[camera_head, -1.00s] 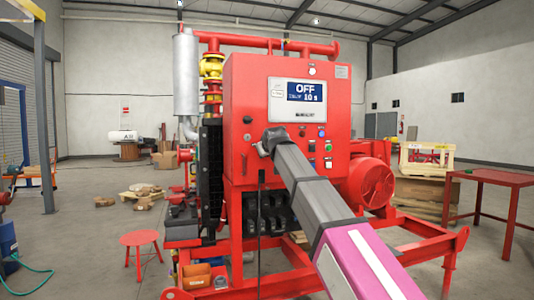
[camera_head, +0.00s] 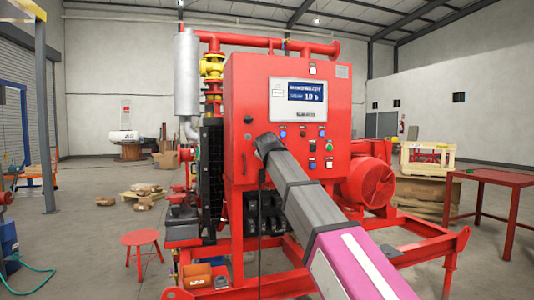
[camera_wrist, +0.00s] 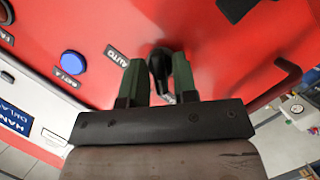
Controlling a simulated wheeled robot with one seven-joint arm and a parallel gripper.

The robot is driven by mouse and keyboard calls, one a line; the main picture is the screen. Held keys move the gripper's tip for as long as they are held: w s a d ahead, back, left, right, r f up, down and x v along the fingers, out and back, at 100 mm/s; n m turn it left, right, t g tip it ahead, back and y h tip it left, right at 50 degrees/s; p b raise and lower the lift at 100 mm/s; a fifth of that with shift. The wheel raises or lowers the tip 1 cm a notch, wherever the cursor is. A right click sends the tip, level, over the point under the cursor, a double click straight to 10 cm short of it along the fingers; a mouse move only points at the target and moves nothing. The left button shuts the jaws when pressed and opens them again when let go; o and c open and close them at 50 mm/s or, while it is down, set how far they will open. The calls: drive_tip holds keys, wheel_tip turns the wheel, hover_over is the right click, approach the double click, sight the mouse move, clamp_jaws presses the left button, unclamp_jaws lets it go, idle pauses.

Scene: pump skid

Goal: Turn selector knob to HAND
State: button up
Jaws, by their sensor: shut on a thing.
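The black selector knob (camera_wrist: 158,66) sits on the red panel (camera_wrist: 225,45) in the wrist view, between the two green-faced fingers of my gripper (camera_wrist: 157,75). The jaws are shut on it. An AUTO label (camera_wrist: 116,56) is beside the knob. The panel's display (camera_wrist: 14,118) is cut off at the left edge, with text starting "HAN". In the head view the display (camera_head: 297,102) shows a longer, blurred line above "10 s". My gripper (camera_head: 266,145) is at the panel's lower left there, and my arm hides the knob.
A blue BATT A button (camera_wrist: 73,62) is near my fingers, and a dark curved handle (camera_wrist: 275,80) is on the other side. Small lamps and buttons (camera_head: 312,146) sit right of my arm. A red stool (camera_head: 140,240) and red table (camera_head: 485,178) stand apart.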

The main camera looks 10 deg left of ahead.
idle(0.3)
drive_tip(key=o, duration=0.7)
drive_tip(key=shift+c, duration=0.2)
drive_tip(key=v, duration=1)
drive_tip(key=shift+s, duration=0.4)
